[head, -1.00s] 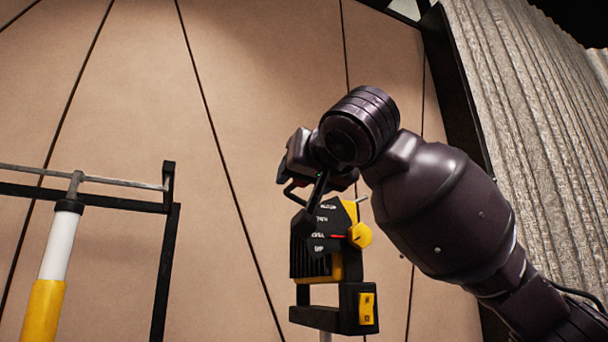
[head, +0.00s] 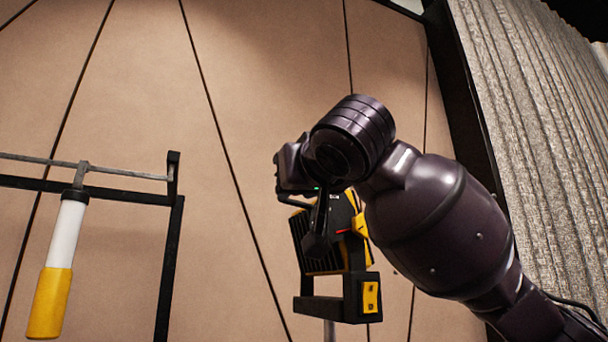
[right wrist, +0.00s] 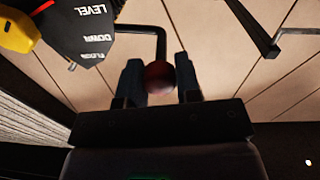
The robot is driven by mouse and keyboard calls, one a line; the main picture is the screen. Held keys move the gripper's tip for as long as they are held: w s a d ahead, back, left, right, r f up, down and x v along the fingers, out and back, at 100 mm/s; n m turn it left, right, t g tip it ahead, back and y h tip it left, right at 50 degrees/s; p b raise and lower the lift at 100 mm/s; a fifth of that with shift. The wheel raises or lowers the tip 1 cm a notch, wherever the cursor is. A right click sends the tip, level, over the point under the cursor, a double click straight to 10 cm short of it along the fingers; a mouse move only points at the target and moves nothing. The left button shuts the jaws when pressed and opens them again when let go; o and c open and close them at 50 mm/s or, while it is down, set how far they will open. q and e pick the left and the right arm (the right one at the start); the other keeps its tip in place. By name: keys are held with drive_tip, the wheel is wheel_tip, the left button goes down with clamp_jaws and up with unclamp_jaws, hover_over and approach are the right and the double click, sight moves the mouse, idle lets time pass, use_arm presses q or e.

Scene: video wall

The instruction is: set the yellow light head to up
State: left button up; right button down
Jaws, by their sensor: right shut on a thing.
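The yellow light head (head: 325,262) has black fins and a dark scale plate. It sits tilted in a black yoke (head: 362,297) on a thin post. In the right wrist view, my right gripper (right wrist: 160,80) is shut on a dark red ball (right wrist: 159,75) at the end of a bent black rod (right wrist: 160,45). The scale plate (right wrist: 85,28) there reads LEVEL and DOWN, with another word unclear. My left gripper is out of view.
A black frame (head: 172,250) with a grey bar stands at the left, with a yellow and white cylinder (head: 58,265) hanging from it. Tan panels (head: 240,80) form the wall behind. Grey corrugated sheeting (head: 520,130) is at the right.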

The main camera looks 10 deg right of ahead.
drive_tip(key=shift+a+f+n, duration=0.2)
drive_tip(key=shift+f+n, duration=0.3)
drive_tip(key=shift+f, duration=0.05)
drive_tip(key=c, duration=0.8)
unclamp_jaws()
drive_tip(key=shift+s, duration=0.1)
drive_tip(key=s, duration=0.3)
drive_tip(key=s+d+b, duration=0.1)
drive_tip(key=s, duration=0.6)
drive_tip(key=shift+s+d+b, duration=0.35)
drive_tip(key=shift+w+f, duration=0.1)
